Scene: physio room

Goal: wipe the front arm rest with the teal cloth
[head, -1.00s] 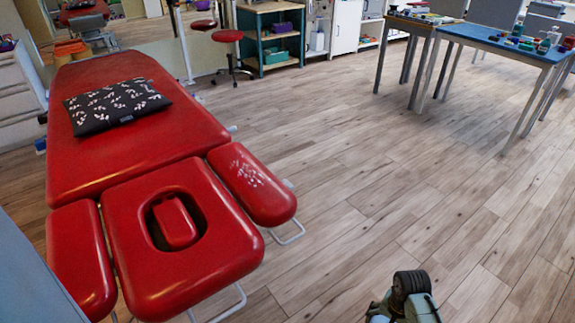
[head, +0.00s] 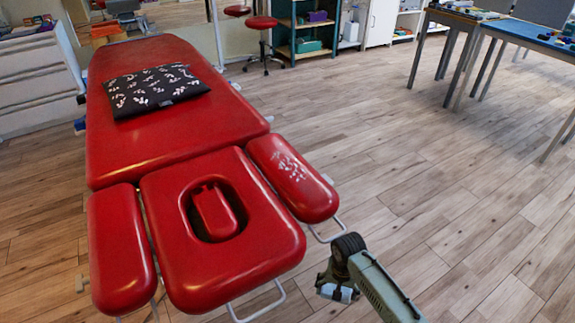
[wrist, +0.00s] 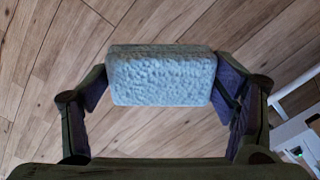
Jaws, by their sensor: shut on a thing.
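The teal cloth (wrist: 162,80) shows in the wrist view as a pale, rough-textured block between the two fingers of my gripper (wrist: 160,88). My gripper is shut on it, with wood floor behind. In the head view my gripper (head: 337,288) hangs over the floor, in front and to the right of the red therapy table (head: 215,270). The red arm rest (head: 293,178) on the table's right side carries a patch of white marks on top. My gripper is apart from it. A second red arm rest (head: 122,255) on the left shows no such marks.
A black patterned pillow (head: 155,90) lies on the table. White metal tubes (head: 325,233) stick out below the pads. A red stool (head: 262,22) and shelf stand at the back. Blue-topped tables (head: 530,38) stand at the right. The floor between is clear.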

